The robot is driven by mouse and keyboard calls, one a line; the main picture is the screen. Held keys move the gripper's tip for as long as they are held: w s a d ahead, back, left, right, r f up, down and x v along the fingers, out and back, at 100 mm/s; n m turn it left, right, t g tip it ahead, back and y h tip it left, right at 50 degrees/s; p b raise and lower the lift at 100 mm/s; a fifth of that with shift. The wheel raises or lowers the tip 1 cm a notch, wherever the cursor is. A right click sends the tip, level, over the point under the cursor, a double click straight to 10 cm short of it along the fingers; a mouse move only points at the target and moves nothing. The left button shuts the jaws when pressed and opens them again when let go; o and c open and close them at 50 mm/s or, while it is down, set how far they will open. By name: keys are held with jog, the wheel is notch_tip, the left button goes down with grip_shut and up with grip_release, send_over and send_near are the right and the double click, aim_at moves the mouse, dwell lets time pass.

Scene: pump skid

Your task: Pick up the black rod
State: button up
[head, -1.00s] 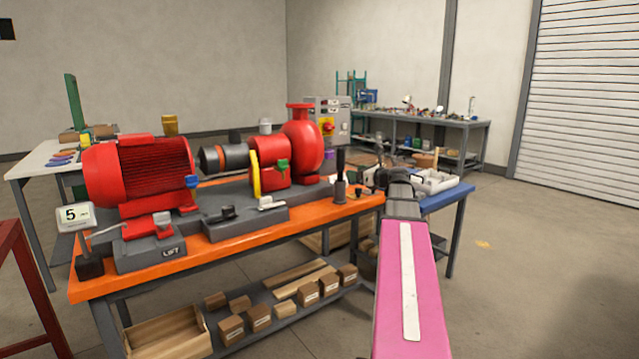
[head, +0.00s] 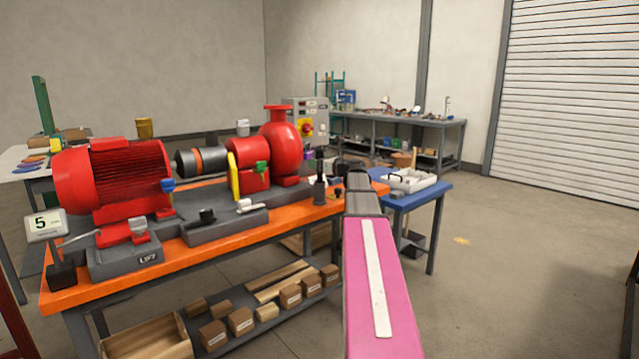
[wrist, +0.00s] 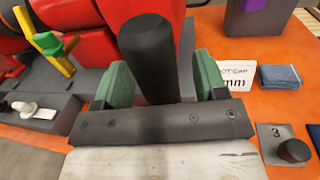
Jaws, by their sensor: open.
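The black rod (wrist: 148,50) stands between the two green finger pads of my gripper (wrist: 160,82) in the wrist view. The pads are open, with a gap visible at least on the right side of the rod. The rod's lower part is hidden behind the gripper's dark crossbar. In the head view the rod (head: 319,167) stands upright in a dark holder near the right end of the orange bench (head: 180,251). My pink arm link reaches toward it from the front, and the fingers are too small to make out there.
The red pump (head: 285,145) and red motor (head: 112,182) stand on a grey base along the bench. In the wrist view a white label card (wrist: 236,79), a blue pad (wrist: 281,77) and a black knob (wrist: 294,151) lie right of the gripper. A blue table (head: 412,199) stands beyond.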

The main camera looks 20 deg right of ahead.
jog(key=shift+w+a, duration=0.35)
jog(key=shift+w, duration=0.3)
grip_shut()
jog(key=shift+r, duration=0.1)
